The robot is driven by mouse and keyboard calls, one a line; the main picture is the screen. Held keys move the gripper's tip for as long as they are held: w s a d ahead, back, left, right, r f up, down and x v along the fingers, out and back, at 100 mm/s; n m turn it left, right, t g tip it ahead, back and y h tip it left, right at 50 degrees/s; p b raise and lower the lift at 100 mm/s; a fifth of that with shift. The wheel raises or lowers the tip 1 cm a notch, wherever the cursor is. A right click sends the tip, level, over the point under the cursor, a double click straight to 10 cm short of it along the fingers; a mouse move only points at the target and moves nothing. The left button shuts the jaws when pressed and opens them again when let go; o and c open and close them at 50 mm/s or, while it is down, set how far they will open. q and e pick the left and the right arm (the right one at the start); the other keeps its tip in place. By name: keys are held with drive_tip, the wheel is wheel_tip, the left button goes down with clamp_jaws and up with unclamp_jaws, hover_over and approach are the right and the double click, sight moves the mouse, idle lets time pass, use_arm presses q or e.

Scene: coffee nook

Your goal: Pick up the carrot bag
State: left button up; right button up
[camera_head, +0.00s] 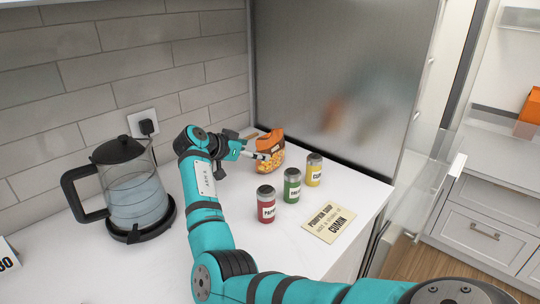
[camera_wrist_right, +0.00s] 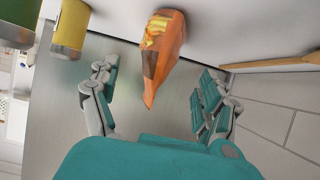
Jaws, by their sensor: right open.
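The carrot bag, an orange bag (camera_head: 270,158) with a printed front, stands on the white counter near the metal panel in the head view. It also shows in the right wrist view (camera_wrist_right: 165,48), upper middle, between the spread fingers. My right gripper (camera_head: 256,149) is beside the bag's left side in the head view; the wrist view shows its jaws (camera_wrist_right: 157,85) open, with a gap to each side of the bag. Whether a finger touches the bag I cannot tell. My left gripper is not in view.
Red (camera_head: 266,204), green (camera_head: 292,186) and yellow (camera_head: 314,170) jars stand in front of the bag. A card (camera_head: 329,223) lies near them. A kettle (camera_head: 130,190) stands at left. A metal panel (camera_head: 340,75) rises behind the bag. A wooden piece (camera_wrist_right: 275,62) shows at right in the wrist view.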

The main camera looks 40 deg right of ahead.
sight(268, 152)
drive_tip(key=shift+x, duration=0.85)
drive_tip(key=shift+d+f, duration=0.25)
drive_tip(key=shift+d, duration=0.25)
drive_tip(key=shift+d+p, duration=0.25)
drive_tip(key=shift+p, duration=0.05)
drive_tip(key=p+x, duration=0.1)
drive_tip(key=x, duration=0.4)
drive_tip(key=shift+a, duration=0.1)
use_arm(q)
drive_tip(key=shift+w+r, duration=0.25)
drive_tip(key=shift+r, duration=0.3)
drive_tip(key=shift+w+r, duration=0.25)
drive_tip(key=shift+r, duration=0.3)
use_arm(e)
drive_tip(key=shift+a, duration=0.1)
drive_tip(key=shift+c, duration=1)
clamp_jaws()
